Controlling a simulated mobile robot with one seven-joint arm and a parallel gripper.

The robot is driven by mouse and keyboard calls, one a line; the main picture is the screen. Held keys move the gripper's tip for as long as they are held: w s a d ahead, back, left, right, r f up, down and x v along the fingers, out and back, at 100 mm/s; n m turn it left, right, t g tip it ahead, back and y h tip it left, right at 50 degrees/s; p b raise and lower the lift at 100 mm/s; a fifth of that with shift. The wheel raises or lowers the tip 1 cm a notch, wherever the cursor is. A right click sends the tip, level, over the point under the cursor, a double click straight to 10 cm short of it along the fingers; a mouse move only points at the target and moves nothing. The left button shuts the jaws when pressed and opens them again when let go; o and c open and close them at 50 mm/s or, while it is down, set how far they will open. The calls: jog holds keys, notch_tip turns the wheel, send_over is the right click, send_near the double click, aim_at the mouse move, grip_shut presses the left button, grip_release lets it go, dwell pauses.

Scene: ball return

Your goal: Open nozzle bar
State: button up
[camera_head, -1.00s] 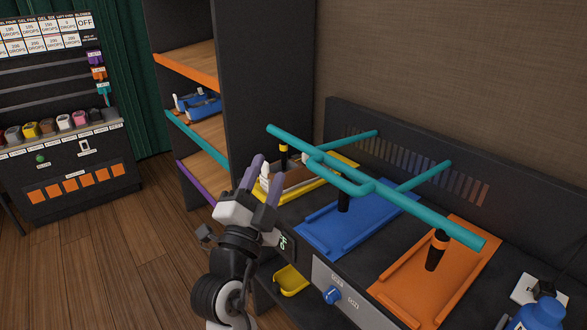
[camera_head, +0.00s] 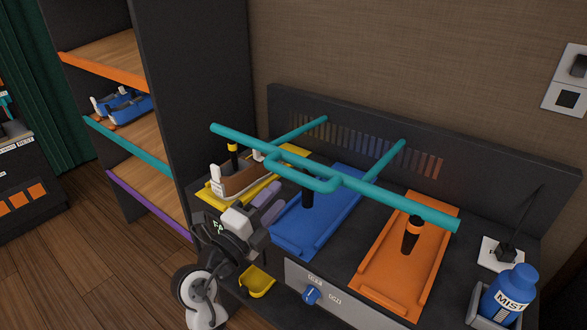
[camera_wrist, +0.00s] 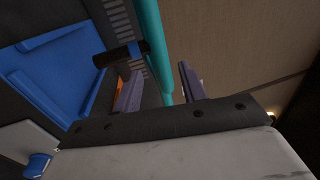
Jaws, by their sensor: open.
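The teal nozzle bar (camera_head: 395,203) runs across above the bench, with two rear arms reaching to the back panel and a bent handle loop (camera_head: 325,186) at its middle. Black nozzles hang under it, over the trays. My gripper (camera_head: 272,201) is open and empty, its purple fingers pointing up and right, below and in front of the bar's left half, by the blue tray. In the wrist view the teal bar (camera_wrist: 152,35) shows between the two fingers (camera_wrist: 160,88); I cannot tell how far beyond the fingertips it lies.
Yellow (camera_head: 296,152), blue (camera_head: 290,242) and orange (camera_head: 385,290) trays sit on the dark bench; a brown-and-white boat-like item (camera_head: 238,180) is on the yellow one. A blue knob (camera_head: 311,295) is on the front. A MIST bottle (camera_head: 510,292) stands right. Shelves (camera_head: 110,72) stand left.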

aim_at(292, 179)
jog(key=p+x, duration=0.2)
jog(key=x, duration=0.4)
jog(key=shift+w+d+r, duration=0.15)
jog(key=shift+w+r, duration=0.05)
jog(key=shift+r, duration=0.05)
jog(key=shift+w+d+p, duration=0.45)
jog(key=shift+w, duration=0.15)
jog(key=shift+c, duration=0.2)
grip_shut()
